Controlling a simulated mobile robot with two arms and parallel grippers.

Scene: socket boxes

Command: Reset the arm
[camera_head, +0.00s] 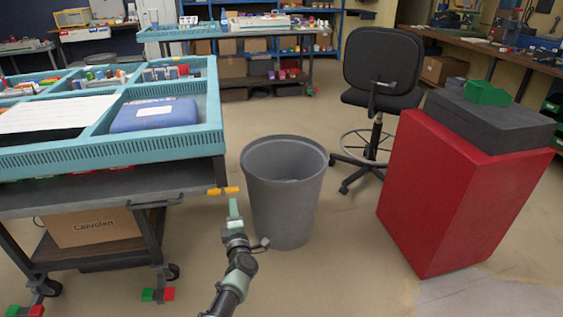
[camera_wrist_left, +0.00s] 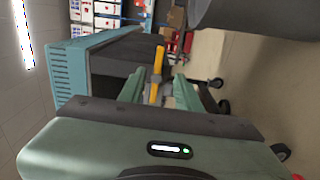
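My left gripper (camera_head: 234,208) is in the lower middle of the head view, with pale green fingers pointing away from me. It is between the cart's right front corner and the grey bin. In the left wrist view its two fingers (camera_wrist_left: 158,85) stand apart, with gaps beside a yellow-orange piece (camera_wrist_left: 156,75) seen between them. That piece (camera_head: 222,191) also shows just beyond the fingertip in the head view; I cannot tell what it is attached to or whether the fingers touch it. My right gripper is in neither view.
A cart (camera_head: 150,197) with a blue divided tray (camera_head: 100,153) stands left. A grey bin (camera_head: 283,190) is close to my left arm's right. A black chair (camera_head: 383,75) and a red block (camera_head: 445,195) stand farther right. Open floor lies between bin and red block.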

